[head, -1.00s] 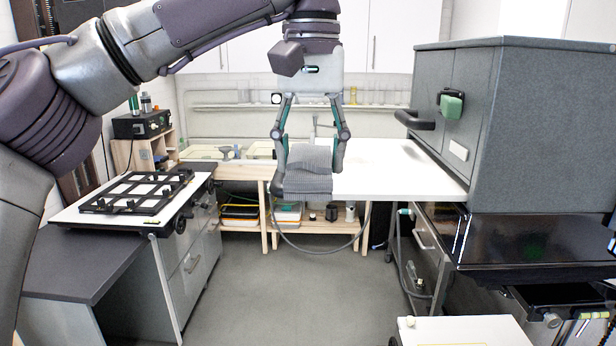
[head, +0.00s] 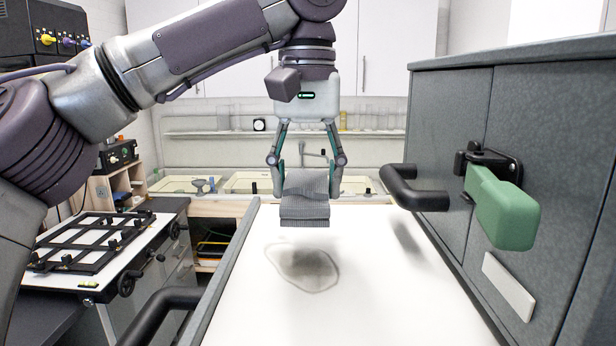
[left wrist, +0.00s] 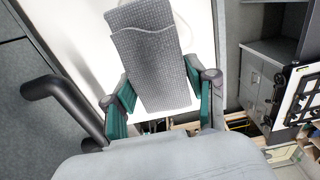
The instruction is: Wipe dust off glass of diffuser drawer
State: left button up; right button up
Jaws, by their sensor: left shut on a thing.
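My left gripper (head: 306,170) is shut on a folded grey cloth (head: 305,203), which hangs below its fingers. The cloth also shows in the left wrist view (left wrist: 150,65) between the two fingers (left wrist: 160,97). Below and in front of it, the white glass of the diffuser drawer (head: 370,285) stretches toward me. A grey dust patch (head: 303,266) with a ring-like edge lies on the glass, nearer to me than the cloth. The cloth appears to hang above the glass; contact is not visible. My right gripper is not in view.
A dark grey cabinet (head: 450,100) with a black handle (head: 418,192) and a green-gripped lever (head: 505,210) stands close on the right. Another black handle (head: 160,308) juts out at the drawer's left. A black frame (head: 90,240) lies on the left bench.

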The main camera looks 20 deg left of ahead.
aim_at(294, 186)
pick_arm(q)
jog(key=shift+s+r, duration=0.25)
jog(key=shift+s, duration=0.15)
jog(key=s, duration=0.3)
jog(key=shift+s+r, duration=0.25)
jog(key=shift+r, duration=0.15)
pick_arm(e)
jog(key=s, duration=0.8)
pick_arm(q)
jog(key=w+f+b, duration=0.1)
jog(key=w+f, duration=0.1)
jog(key=f, duration=0.1)
jog(key=shift+b, duration=0.35)
jog(key=shift+s+f+b, duration=0.15)
jog(key=shift+f+b, duration=0.15)
jog(key=shift+f, duration=0.1)
jog(key=shift+s+f, duration=0.15)
jog(key=shift+f, duration=0.2)
jog(key=shift+f+b, duration=0.55)
jog(key=shift+r, duration=0.1)
jog(key=shift+p, duration=0.5)
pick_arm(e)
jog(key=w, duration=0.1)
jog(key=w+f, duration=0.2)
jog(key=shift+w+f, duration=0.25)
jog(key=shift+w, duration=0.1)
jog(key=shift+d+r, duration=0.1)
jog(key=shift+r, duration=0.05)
